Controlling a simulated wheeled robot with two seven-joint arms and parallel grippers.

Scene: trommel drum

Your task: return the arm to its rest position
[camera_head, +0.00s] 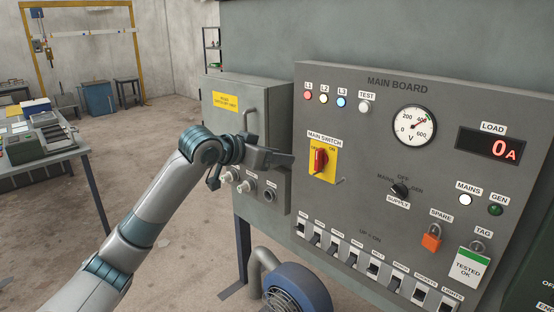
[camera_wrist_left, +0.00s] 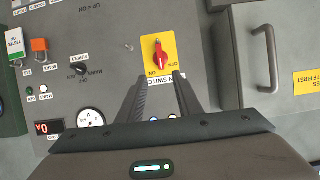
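My left arm reaches in from the left in the head view. My left gripper (camera_head: 288,159) is in front of the board's left edge, its fingers pointing toward the main switch (camera_head: 320,158). The wrist view shows the two dark fingers (camera_wrist_left: 158,80) apart with nothing between them, so it is open and empty. The red switch handle on its yellow plate also shows beyond the fingertips in the wrist view (camera_wrist_left: 160,52); a gap appears to lie between them. The handle stands roughly upright. My right gripper is not in view.
The grey main board (camera_head: 380,140) fills the right side, with a row of breakers (camera_head: 352,258) below. A grey cabinet with a handle (camera_head: 250,112) is behind my gripper. A blue motor-like unit (camera_head: 292,290) is below. A table (camera_head: 45,150) stands left; floor between is open.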

